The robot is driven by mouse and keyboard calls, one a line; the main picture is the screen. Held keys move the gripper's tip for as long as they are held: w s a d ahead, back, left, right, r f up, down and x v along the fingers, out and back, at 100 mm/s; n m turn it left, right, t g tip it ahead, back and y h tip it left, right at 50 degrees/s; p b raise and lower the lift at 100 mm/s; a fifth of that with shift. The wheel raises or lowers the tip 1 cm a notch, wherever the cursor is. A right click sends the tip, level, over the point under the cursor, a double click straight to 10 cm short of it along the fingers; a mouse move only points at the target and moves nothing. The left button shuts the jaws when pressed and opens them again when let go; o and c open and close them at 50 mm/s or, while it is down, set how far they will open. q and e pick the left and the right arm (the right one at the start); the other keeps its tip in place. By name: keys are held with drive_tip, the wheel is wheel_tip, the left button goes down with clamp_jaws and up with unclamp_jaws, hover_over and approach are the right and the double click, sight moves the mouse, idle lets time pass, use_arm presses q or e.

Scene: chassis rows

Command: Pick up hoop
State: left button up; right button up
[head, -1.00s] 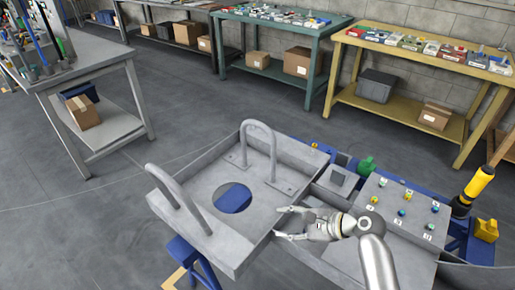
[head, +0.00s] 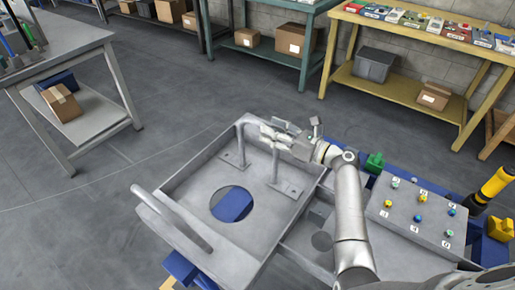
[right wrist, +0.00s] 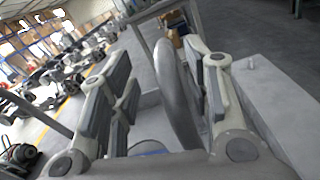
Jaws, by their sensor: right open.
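Two grey hoops stand on a shallow grey tray (head: 195,187) with a round hole in its floor. The far hoop (head: 240,138) is an upright arch on two feet; the near hoop (head: 172,219) rises at the tray's near left side. My right gripper (head: 271,131) is at the top of the far hoop and hides part of its arch. In the right wrist view, this hoop (right wrist: 175,90) passes between the spread fingers (right wrist: 162,78), with a gap visible on its left. Contact on its right side is unclear. My left gripper is not in view.
A grey panel with small coloured knobs (head: 418,212) lies right of the tray, with a yellow and black handle (head: 492,187) beyond. A yellow bench (head: 410,98), a teal bench (head: 300,61) and a grey table (head: 58,52) stand around. The floor between is clear.

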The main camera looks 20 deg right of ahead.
sight(259, 123)
drive_tip(key=shift+w+a, duration=0.15)
drive_tip(key=shift+w, duration=0.2)
drive_tip(key=x, duration=0.4)
drive_tip(key=shift+w+f, duration=0.15)
drive_tip(key=shift+w, duration=0.1)
drive_tip(key=shift+w+a, duration=0.15)
drive_tip(key=shift+w, duration=0.05)
drive_tip(key=shift+s, duration=0.1)
drive_tip(key=shift+c, duration=2.9)
clamp_jaws()
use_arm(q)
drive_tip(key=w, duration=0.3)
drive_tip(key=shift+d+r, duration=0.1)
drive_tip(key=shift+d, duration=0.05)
